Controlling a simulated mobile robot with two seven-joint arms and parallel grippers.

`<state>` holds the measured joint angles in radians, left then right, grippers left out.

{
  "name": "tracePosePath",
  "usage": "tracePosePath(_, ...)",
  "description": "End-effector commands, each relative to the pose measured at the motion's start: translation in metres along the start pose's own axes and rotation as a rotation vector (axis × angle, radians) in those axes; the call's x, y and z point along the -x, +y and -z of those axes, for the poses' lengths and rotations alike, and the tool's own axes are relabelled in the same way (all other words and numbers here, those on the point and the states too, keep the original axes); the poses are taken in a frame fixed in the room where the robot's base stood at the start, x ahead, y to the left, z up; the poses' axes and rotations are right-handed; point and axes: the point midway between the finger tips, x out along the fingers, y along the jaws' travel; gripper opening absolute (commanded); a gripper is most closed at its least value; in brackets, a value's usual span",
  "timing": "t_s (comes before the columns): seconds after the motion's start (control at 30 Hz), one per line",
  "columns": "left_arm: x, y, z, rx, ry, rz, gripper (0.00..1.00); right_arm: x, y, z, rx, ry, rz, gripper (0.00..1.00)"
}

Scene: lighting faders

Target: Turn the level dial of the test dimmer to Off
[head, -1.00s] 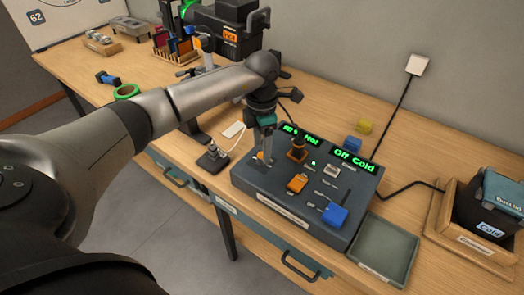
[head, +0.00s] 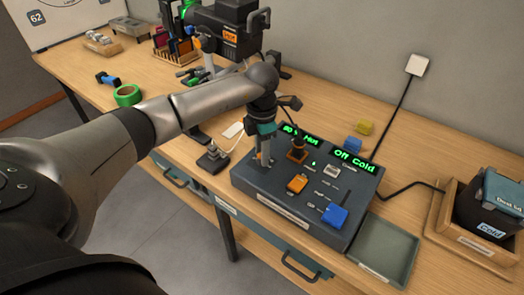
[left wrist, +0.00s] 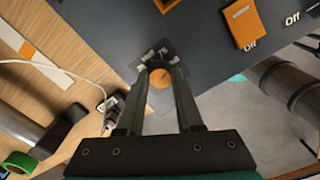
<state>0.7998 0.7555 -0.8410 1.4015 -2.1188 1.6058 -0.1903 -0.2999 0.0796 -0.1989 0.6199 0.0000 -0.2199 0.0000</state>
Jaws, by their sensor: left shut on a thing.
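The test dimmer is a dark grey console (head: 290,215) on the bench. Its left display (head: 300,132) glows green and seems to read "80 % Hot"; its right display (head: 354,161) reads "Off Cold". The level dial, a small knob with an orange top (left wrist: 160,78), is at the console's left end. My left gripper (head: 264,163) points down over it. In the left wrist view its two fingers (left wrist: 160,90) are shut on the dial, one each side. My right gripper is not in view.
An orange rocker (head: 297,184), a brown-orange knob (head: 297,151) and a blue slider cap (head: 335,215) stand on the console. A plug block (head: 212,160) with a white cable lies to its left. An empty grey tray (head: 385,250) is at its right.

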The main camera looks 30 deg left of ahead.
Motion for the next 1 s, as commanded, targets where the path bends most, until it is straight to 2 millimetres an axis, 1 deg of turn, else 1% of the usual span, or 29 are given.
tracePosePath(0.03,0.000,0.000,0.000,0.000,0.000,0.000,0.06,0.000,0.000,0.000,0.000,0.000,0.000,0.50)
tracePosePath(0.1,0.000,0.000,0.000,0.000,0.000,0.000,0.00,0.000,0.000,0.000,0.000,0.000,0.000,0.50)
tracePosePath(0.4,0.001,0.000,0.000,0.004,0.000,0.000,0.00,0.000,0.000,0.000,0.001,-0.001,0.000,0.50)
tracePosePath(0.57,0.001,0.000,0.000,0.036,-0.001,0.000,0.00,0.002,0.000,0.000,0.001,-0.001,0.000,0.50)
tracePosePath(0.77,0.001,0.000,0.000,0.140,0.001,0.000,0.00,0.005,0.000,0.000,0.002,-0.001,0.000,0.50)
tracePosePath(1.0,0.002,0.000,0.000,0.347,0.000,0.000,0.00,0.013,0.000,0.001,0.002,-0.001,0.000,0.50)
